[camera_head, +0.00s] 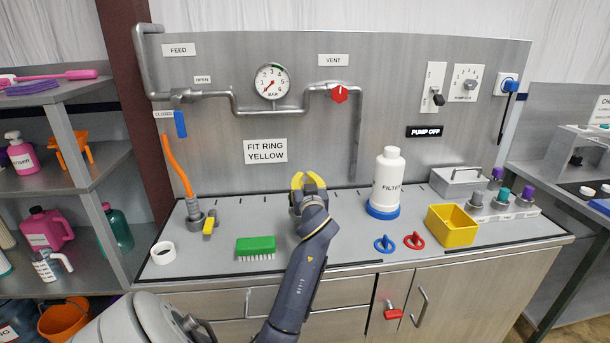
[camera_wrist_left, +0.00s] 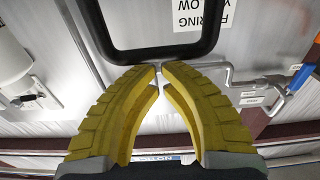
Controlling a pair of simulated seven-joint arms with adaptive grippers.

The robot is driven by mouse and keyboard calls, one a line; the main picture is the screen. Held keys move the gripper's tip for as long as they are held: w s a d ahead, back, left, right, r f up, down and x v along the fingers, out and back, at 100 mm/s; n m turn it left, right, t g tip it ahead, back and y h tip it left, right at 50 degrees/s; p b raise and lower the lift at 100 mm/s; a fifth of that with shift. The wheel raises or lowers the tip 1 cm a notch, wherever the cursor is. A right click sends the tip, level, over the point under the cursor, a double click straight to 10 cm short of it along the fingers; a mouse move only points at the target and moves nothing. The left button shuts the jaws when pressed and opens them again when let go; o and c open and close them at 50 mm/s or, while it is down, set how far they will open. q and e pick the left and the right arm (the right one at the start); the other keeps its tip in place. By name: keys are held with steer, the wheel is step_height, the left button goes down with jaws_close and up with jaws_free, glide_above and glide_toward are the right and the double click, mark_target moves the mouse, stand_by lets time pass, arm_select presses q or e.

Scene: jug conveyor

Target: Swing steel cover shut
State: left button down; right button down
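A grey steel box (camera_head: 457,182) with a handle on its top stands at the back right of the counter. It is the only cover-like thing I can pick out, and I cannot be sure it is the steel cover. It looks closed. My left gripper (camera_head: 307,181) is above the middle of the counter, well left of that box. Its yellow fingers (camera_wrist_left: 160,68) nearly meet at the tips, with nothing seen between them. A black loop (camera_wrist_left: 152,53) shows just past the fingertips in the left wrist view; what it belongs to is unclear. My right gripper is not in view.
A white filter bottle (camera_head: 388,182) stands right of the gripper, with a yellow bin (camera_head: 451,226) further right. A green brush (camera_head: 255,247) lies to the left. Blue and red rings (camera_head: 414,241) lie in front. A pipe panel (camera_head: 430,80) stands behind.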

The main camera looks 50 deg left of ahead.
arm_select(q)
steer(key=shift+s+d+f, duration=0.2)
steer(key=shift+d+f, duration=0.05)
steer(key=shift+f, duration=0.1)
stand_by(0.3)
